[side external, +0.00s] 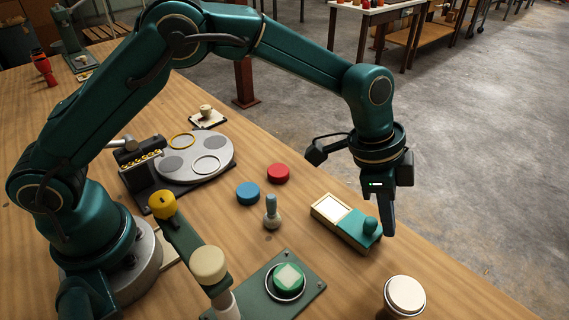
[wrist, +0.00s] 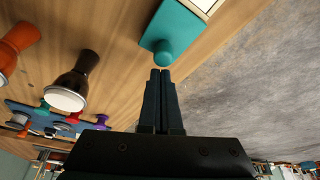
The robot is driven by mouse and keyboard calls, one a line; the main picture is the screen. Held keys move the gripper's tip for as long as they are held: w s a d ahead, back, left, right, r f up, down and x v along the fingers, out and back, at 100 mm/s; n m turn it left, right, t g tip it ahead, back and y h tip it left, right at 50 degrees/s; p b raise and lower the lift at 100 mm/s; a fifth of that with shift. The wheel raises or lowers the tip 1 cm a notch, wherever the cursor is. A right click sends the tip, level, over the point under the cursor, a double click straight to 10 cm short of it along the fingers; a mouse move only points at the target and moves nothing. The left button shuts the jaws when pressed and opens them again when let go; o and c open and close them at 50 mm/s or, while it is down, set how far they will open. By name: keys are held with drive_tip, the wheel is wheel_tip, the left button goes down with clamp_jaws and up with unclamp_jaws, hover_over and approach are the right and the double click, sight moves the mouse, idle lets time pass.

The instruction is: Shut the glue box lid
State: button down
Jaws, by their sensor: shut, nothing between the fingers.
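The glue box (side external: 327,208) is a small pale wooden box near the table's right edge, with a white interior showing at its left end. Its teal lid (side external: 352,226) with a round knob (side external: 371,225) covers the right part, so the box stands partly open. In the wrist view the lid (wrist: 180,32) and knob (wrist: 164,55) are just beyond my fingertips, with a bit of the white part at the top edge. My gripper (side external: 389,231) is shut and empty, pointing down beside the knob at the lid's right end. I cannot tell whether it touches the knob.
A goblet drum with a white head (side external: 405,292) stands in front of the box; an orange one (wrist: 15,45) shows in the wrist view. The table edge is close on the right.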

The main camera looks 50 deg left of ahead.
sight(353, 213)
drive_tip(key=shift+s+a, duration=0.1)
drive_tip(key=shift+a, duration=0.15)
drive_tip(key=shift+a, duration=3.5)
